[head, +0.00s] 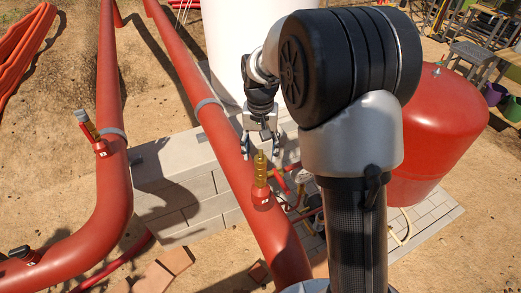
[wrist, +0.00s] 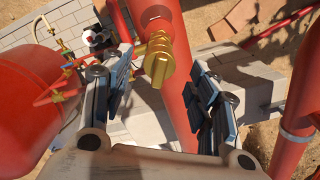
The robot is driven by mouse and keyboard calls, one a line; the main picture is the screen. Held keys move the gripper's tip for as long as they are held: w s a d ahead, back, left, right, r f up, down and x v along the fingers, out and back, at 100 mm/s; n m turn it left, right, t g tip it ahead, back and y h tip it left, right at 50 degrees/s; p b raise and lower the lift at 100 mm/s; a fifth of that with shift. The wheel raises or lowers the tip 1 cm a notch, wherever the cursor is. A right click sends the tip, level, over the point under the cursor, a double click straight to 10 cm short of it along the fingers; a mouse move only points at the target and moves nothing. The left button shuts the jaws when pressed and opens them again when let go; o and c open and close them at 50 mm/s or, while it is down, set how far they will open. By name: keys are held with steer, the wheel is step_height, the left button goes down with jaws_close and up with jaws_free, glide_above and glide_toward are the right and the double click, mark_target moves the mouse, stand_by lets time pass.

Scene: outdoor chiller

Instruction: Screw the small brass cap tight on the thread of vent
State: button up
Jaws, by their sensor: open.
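The brass vent (head: 260,171) stands upright on a red base on the middle red pipe in the head view. Its ringed brass body also shows in the wrist view (wrist: 158,50), upper centre. The brass end towards the wrist camera looks like the small cap (wrist: 157,69), but I cannot tell cap from vent body for sure, nor how far it is screwed on. My gripper (head: 262,154) is open and empty, close to the vent's top. In the wrist view its two fingers (wrist: 163,62) stand either side of the brass, apart from it.
The middle red pipe (head: 225,130) runs diagonally under the vent. A second red pipe (head: 112,185) at left carries another fitting with a grey top (head: 88,126). A red tank (head: 437,120) stands at right, and a white tank (head: 228,50) behind. Thin piping crowds the area right of the vent.

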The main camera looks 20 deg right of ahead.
mark_target(260, 154)
step_height(260, 154, up, 5)
steer(key=shift+f+p, duration=0.15)
steer(key=shift+p, duration=0.9)
steer(key=shift+r, duration=2.85)
